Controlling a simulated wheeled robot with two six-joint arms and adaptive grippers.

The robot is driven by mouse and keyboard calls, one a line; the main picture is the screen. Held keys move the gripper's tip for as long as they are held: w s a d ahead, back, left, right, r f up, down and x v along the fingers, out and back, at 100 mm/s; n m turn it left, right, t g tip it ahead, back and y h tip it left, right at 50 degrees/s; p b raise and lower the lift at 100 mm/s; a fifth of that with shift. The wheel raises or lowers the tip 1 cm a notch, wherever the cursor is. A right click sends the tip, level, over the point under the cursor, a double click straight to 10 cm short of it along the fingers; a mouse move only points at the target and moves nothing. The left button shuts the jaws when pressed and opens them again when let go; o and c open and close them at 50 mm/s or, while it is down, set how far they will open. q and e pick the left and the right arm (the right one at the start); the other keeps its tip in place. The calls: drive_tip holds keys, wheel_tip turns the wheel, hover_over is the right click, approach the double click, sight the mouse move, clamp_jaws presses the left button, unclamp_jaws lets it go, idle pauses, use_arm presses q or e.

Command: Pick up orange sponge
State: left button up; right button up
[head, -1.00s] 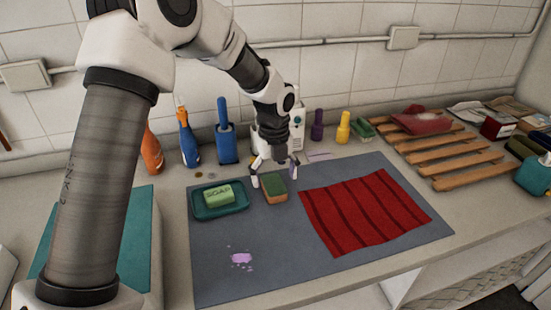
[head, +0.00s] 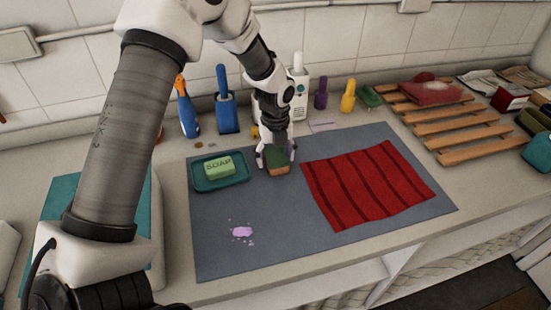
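The orange sponge (head: 278,167) has a green top and orange sides. It sits on the grey mat (head: 300,245), between the soap dish and the red cloth. My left gripper (head: 277,163) is directly over it, pointing down, with its fingers apart on the left and right sides of the sponge. Whether the fingers touch the sponge cannot be told. The sponge's far part is hidden by the gripper. My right gripper is not in view.
A teal dish (head: 221,180) with green soap (head: 219,166) stands close on the left. A striped red cloth (head: 365,185) lies to the right. Bottles and a blue-handled brush (head: 226,105) stand behind, along the wall. A wooden rack (head: 455,130) is at the back right.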

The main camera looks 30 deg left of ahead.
sight(276, 154)
use_arm(q)
drive_tip(key=c, duration=0.4)
drive_tip(key=shift+w+a+r, duration=0.1)
drive_tip(key=shift+w+r, duration=0.05)
drive_tip(key=shift+r, duration=0.35)
wheel_tip(276, 154, up, 2)
drive_tip(key=shift+r+b, duration=0.2)
drive_tip(key=shift+b, duration=0.3)
drive_tip(key=s+d+b, duration=0.1)
drive_tip(key=s+d, duration=0.2)
drive_tip(key=d, duration=0.1)
drive_tip(key=s+d+r+b, duration=0.1)
drive_tip(key=s+d, duration=0.2)
drive_tip(key=d, duration=0.1)
drive_tip(key=s+d+b, duration=0.1)
drive_tip(key=s+d, duration=0.2)
drive_tip(key=d, duration=0.2)
drive_tip(key=shift+s+d+r, duration=0.1)
drive_tip(key=shift+s+r, duration=0.05)
drive_tip(key=shift+r, duration=0.1)
